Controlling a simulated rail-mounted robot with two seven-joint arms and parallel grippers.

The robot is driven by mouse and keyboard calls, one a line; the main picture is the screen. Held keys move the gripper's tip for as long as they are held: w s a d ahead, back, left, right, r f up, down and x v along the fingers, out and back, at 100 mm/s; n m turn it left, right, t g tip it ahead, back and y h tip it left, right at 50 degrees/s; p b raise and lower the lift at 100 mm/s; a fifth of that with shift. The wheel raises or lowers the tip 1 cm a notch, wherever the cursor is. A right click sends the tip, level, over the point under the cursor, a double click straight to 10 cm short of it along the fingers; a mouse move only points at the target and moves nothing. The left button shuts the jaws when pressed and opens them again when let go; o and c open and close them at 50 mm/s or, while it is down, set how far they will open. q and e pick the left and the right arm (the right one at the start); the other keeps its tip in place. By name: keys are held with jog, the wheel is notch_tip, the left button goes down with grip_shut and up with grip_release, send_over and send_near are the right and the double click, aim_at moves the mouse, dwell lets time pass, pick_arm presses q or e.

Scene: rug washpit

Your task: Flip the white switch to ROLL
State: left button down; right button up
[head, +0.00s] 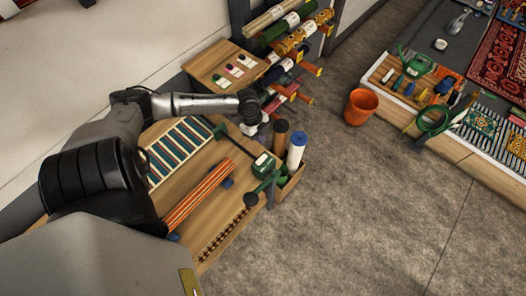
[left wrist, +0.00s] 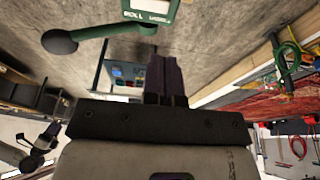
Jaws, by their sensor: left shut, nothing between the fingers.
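A green box with a white face (head: 264,164) sits at the right edge of the wooden worktable (head: 215,190). My right gripper is not in view.
A dark green crank with a round knob (head: 251,199) sticks out beside the box. A white roll (head: 296,150) and a brown roll (head: 280,138) stand upright close by. A rack of rolled rugs (head: 295,40) is behind. An orange bucket (head: 359,107) stands on open floor.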

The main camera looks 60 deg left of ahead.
aim_at(264, 157)
pick_arm(q)
jog(key=x, duration=0.5)
jog(key=p+x, duration=0.1)
jog(key=x, duration=0.2)
jog(key=shift+s+a+f, duration=0.15)
jog(key=shift+a+f, duration=0.1)
jog(key=shift+f, duration=0.95)
jog(key=shift+f+g+b, duration=0.25)
jog(key=shift+g+b, duration=0.05)
jog(key=shift+a, duration=0.1)
jog(key=shift+r, duration=0.1)
jog(key=shift+s+r+p, duration=0.1)
jog(key=shift+s+p, duration=0.05)
jog(key=shift+p, duration=0.15)
jog(key=shift+s+d+r+p, duration=0.25)
jog(key=shift+s+d+p, duration=0.1)
jog(key=shift+s+p, duration=0.2)
